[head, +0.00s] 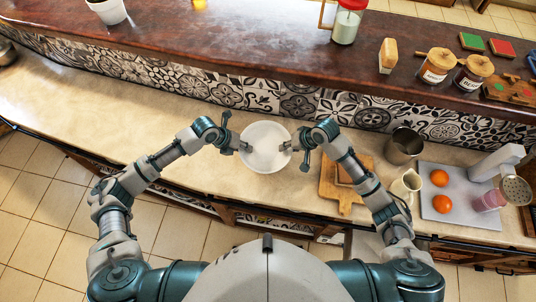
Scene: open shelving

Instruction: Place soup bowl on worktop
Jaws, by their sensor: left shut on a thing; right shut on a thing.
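A white soup bowl (266,158) shows in the middle of the head view, over the front edge of the beige worktop (130,125). My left gripper (246,147) is shut on the bowl's left rim. My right gripper (287,147) is shut on its right rim. The bowl looks level, with its opening facing up. I cannot tell from this view whether its base touches the worktop.
Right of the bowl are wooden boards (335,190), a metal pot (403,147), a cream jug (407,184) and a grey tray (463,207) with oranges. The worktop left of the bowl is clear. A raised dark counter (240,50) with a patterned tile front runs behind.

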